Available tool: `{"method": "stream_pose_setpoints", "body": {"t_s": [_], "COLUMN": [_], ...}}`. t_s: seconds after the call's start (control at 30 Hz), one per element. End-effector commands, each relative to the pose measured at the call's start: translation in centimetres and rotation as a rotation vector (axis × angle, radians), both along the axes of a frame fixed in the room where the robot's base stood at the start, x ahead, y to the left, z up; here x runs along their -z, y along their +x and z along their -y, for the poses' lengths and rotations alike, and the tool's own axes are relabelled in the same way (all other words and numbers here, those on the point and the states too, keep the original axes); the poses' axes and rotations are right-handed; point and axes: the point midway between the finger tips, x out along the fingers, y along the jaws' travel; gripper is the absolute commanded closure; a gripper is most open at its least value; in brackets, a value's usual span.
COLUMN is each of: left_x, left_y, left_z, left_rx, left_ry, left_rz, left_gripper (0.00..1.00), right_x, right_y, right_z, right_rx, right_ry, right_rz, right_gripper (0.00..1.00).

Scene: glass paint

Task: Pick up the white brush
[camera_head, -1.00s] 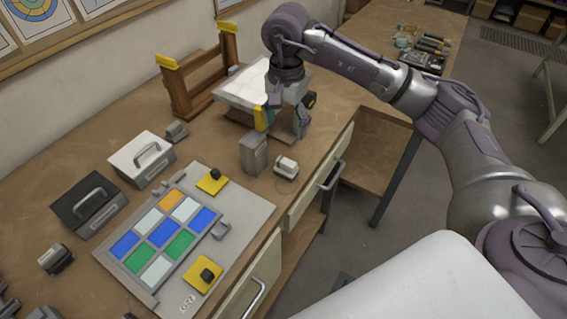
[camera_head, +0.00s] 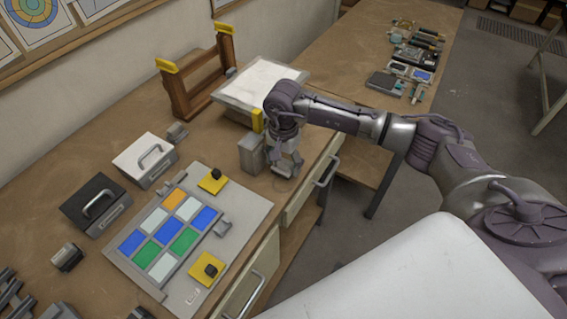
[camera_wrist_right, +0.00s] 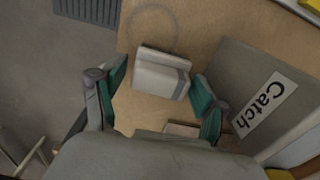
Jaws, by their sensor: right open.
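The white brush (camera_wrist_right: 155,78), a small white block with a grey band on one side, lies on the wooden bench near its front edge. In the right wrist view it sits between the two green-padded fingers of my right gripper (camera_wrist_right: 160,88), which is open. Gaps show between the brush and the fingers. In the head view my right gripper (camera_head: 287,166) points down over the brush's spot and mostly hides it. My left gripper is not in view.
A grey box labelled "Catch" (camera_wrist_right: 290,72) stands close beside the brush; it also shows in the head view (camera_head: 250,155). A panel of coloured glass tiles (camera_head: 172,232) lies to the left. Black (camera_head: 97,205) and white (camera_head: 144,160) handled boxes stand behind.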

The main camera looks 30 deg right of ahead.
Motion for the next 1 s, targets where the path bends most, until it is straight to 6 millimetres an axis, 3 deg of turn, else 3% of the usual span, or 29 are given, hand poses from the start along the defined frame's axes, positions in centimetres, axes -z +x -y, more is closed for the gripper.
{"method": "stream_pose_setpoints", "body": {"t_s": [0.2,0.5,0.83,1.0], "left_x": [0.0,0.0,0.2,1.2], "left_y": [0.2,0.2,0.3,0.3], "left_z": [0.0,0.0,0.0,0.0], "left_rx": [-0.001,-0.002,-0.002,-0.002], "left_ry": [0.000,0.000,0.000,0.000], "left_rz": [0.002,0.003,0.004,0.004], "left_gripper": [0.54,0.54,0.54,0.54], "right_x": [0.2,0.1,-0.2,-1.7], "right_y": [0.0,0.0,0.1,0.1], "right_z": [0.0,0.0,0.0,0.1], "right_rx": [0.000,0.001,0.001,0.001], "right_ry": [0.001,0.001,0.000,0.000], "right_rz": [0.002,0.001,0.002,0.006], "right_gripper": [0.27,0.75,0.76,0.76]}}
